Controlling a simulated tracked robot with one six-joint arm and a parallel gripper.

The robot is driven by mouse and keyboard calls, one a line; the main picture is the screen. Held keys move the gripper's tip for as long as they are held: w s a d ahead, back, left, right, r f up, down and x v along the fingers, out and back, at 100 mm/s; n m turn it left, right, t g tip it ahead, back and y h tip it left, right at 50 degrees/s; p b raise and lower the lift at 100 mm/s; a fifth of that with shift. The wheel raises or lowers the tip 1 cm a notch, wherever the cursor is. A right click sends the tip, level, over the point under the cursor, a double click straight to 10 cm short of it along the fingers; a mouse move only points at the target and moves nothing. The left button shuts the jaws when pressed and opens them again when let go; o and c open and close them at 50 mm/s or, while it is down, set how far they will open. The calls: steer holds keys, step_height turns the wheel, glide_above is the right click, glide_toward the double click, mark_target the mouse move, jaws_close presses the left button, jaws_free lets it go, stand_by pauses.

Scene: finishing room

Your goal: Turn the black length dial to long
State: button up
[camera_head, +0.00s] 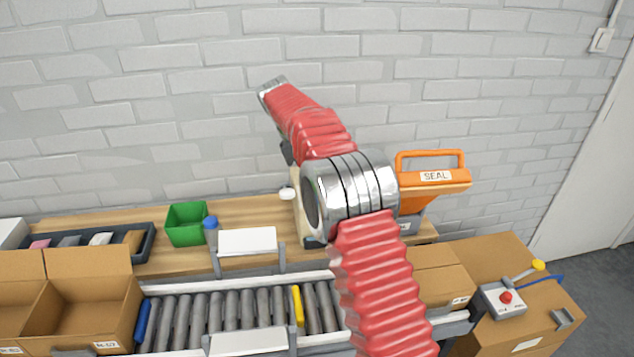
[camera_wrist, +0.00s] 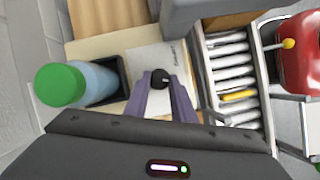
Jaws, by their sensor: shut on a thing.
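The black length dial (camera_wrist: 160,77) shows in the wrist view as a small round knob on a pale panel (camera_wrist: 145,62) with small print too blurred to read. A light mark shows on the knob, but I cannot tell which setting it points to. My gripper (camera_wrist: 162,88) has its two purple fingers on either side of the dial and is shut on it. In the head view my red arm hides the gripper and the dial.
A green-capped bottle (camera_wrist: 62,86) stands in a dark holder close left of the dial in the wrist view. A roller conveyor (camera_head: 225,312) runs in front of the bench. The orange SEAL handle (camera_head: 432,176), a green bin (camera_head: 186,224) and open cartons (camera_head: 90,295) are around.

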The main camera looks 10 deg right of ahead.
steer(key=m, duration=0.1)
steer(key=m+g, duration=0.1)
steer(key=m, duration=0.1)
steer(key=m+y, duration=0.1)
steer(key=m, duration=0.1)
steer(key=shift+w+d, duration=0.1)
steer(key=shift+w, duration=0.15)
steer(key=shift+g, duration=0.3)
jaws_close()
steer(key=o, duration=1.1)
jaws_free()
steer(key=shift+c, duration=0.2)
steer(key=shift+s, duration=0.1)
